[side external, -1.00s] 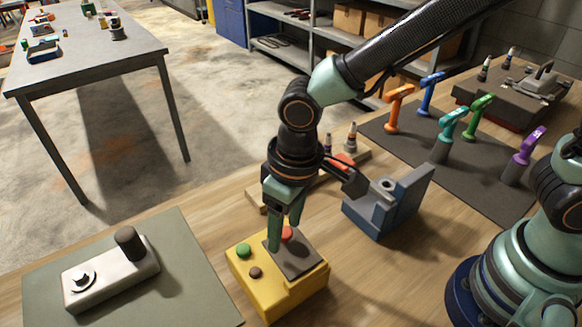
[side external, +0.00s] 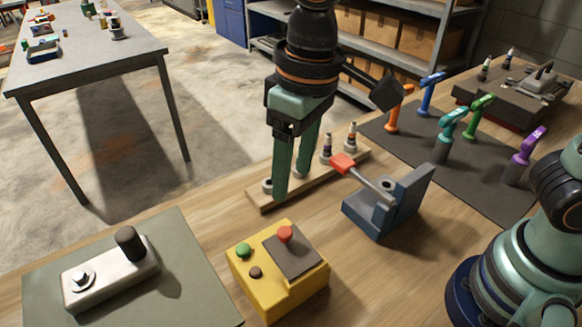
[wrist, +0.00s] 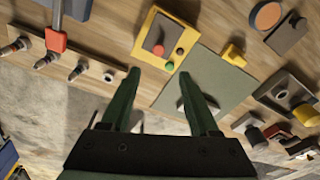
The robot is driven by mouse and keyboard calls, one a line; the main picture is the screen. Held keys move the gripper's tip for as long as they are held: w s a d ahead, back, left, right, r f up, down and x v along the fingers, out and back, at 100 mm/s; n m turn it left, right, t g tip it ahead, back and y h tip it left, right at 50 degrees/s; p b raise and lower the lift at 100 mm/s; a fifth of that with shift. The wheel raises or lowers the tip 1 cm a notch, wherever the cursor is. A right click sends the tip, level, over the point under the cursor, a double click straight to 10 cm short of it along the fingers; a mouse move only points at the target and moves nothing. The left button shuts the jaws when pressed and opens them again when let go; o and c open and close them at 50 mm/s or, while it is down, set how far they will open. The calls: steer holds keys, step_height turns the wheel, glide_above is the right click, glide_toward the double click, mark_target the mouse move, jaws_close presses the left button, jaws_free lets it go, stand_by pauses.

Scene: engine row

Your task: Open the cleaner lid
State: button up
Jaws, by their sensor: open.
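Nothing is clearly marked as the cleaner lid. In the wrist view, a round orange-brown disc (wrist: 267,15) and a dark grey plate (wrist: 288,34) lie at the upper right; whether they belong to the cleaner I cannot tell. My gripper (side external: 290,187) is open and empty, fingers pointing down. In the side view its fingertips overlap the wooden strip; their height above it is unclear. In the wrist view the fingers of my gripper (wrist: 159,74) are spread apart, below the yellow box (wrist: 157,27) in the picture, with nothing between them.
The yellow box (side external: 275,292) has a green button, a brown button and a red knob. Left of it, a pale box (side external: 105,277) with a dark post sits on a green mat (side external: 195,285). A red-ended lever (side external: 370,185) reaches from a blue block (side external: 412,196). Several coloured tools stand at right.

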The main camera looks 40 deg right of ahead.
mark_target(293, 247)
steer(key=shift+w+f, duration=0.15)
steer(key=c, duration=0.7)
steer(key=w+f+m, duration=0.1)
steer(key=w, duration=0.1)
steer(key=w+f+m, duration=0.1)
steer(key=w+f, duration=0.1)
steer(key=w+f+m, duration=0.1)
steer(key=w+f, duration=0.1)
steer(key=shift+w+a+f+m+h, duration=0.2)
steer(key=shift+w+a+m+h, duration=0.05)
steer(key=shift+w+m+h, duration=0.1)
jaws_close()
steer(key=f, duration=0.9)
steer(key=shift+s+a+f, duration=0.1)
steer(key=shift+a+f, duration=0.2)
steer(key=shift+f, duration=0.05)
steer(key=shift+s+d+r, duration=0.2)
steer(key=shift+s+r, duration=1.05)
steer(key=shift+s, duration=0.3)
